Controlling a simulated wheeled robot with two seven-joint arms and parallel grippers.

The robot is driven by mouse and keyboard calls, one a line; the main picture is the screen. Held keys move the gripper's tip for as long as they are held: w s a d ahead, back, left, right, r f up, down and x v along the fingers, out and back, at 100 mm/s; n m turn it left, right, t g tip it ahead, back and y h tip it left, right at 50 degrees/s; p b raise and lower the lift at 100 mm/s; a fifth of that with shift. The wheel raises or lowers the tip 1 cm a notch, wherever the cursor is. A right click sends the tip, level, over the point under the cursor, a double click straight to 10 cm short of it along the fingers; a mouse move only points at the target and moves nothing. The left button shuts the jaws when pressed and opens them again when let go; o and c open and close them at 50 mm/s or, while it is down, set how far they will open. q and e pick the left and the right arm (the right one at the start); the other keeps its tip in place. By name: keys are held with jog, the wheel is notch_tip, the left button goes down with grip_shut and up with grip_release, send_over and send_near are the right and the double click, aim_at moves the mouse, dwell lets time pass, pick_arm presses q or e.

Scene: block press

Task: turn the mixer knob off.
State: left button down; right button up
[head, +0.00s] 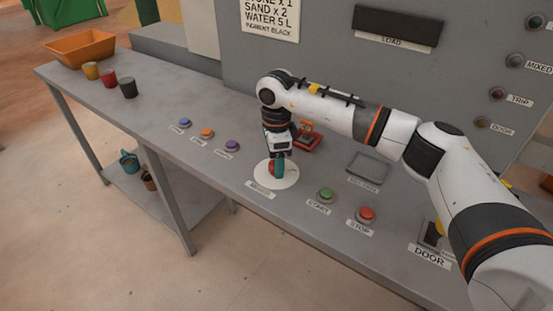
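The mixer knob sits on a round white dial plate (289,177) on the grey bench, with a small label in front of it that is too small to read surely. My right gripper (277,165) points straight down over the middle of the plate, at the knob. The knob's pointing direction is mostly hidden. My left gripper is not in view.
A green START button (326,194) and a red STOP button (367,214) are right of the dial. Blue, orange and purple buttons (207,133) lie to its left. A red device (308,138) stands close behind my gripper. A DOOR switch (433,235) is at right.

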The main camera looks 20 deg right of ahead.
notch_tip(320, 180, up, 12)
jog(key=b, duration=0.1)
dwell(0.6)
